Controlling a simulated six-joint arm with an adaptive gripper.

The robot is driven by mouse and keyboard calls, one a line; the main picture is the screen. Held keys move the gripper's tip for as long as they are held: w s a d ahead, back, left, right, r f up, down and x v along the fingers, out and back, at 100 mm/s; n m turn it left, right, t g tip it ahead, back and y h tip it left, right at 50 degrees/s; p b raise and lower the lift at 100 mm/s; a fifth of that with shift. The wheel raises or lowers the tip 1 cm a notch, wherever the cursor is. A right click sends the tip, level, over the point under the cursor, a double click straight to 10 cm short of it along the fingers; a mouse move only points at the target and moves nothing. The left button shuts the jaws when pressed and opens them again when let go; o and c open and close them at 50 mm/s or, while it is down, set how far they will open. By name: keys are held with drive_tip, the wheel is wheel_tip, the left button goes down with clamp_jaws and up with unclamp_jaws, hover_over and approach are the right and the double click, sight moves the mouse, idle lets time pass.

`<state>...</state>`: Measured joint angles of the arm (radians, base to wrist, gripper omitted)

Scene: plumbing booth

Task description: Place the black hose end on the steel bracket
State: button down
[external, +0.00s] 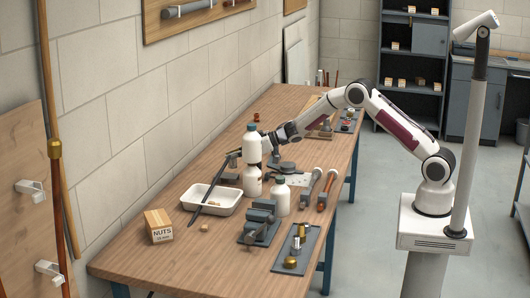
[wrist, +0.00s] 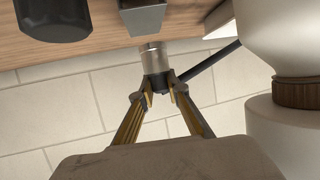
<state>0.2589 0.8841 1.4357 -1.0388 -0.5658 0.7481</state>
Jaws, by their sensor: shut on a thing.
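My gripper (wrist: 158,94) is shut on the black hose end (wrist: 157,81) in the wrist view. The bare steel tip (wrist: 153,57) points away from the fingers toward a grey metal block, likely the steel bracket (wrist: 143,17). Whether tip and block touch is unclear. The black hose (wrist: 208,60) runs off to the right behind the fingers. In the external view the hose (external: 205,202) slants down to the white tray. White bottles partly hide my gripper there, and I cannot pick out the bracket with certainty.
The white tray (external: 218,207), vise (external: 260,222) and nuts box (external: 158,226) are on the bench (external: 130,262). A wall runs behind.

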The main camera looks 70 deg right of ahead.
sight(235, 160)
drive_tip(key=shift+f, duration=1.85)
drive_tip(key=shift+f, duration=0.15)
drive_tip(key=c, duration=2)
unclamp_jaws()
drive_tip(key=shift+o, duration=0.2)
drive_tip(key=shift+r, duration=0.2)
drive_tip(key=shift+s+d+r, duration=0.1)
drive_tip(key=shift+s+r, duration=0.05)
drive_tip(key=shift+s, duration=0.25)
drive_tip(key=v, duration=1.1)
drive_tip(key=shift+r, duration=0.15)
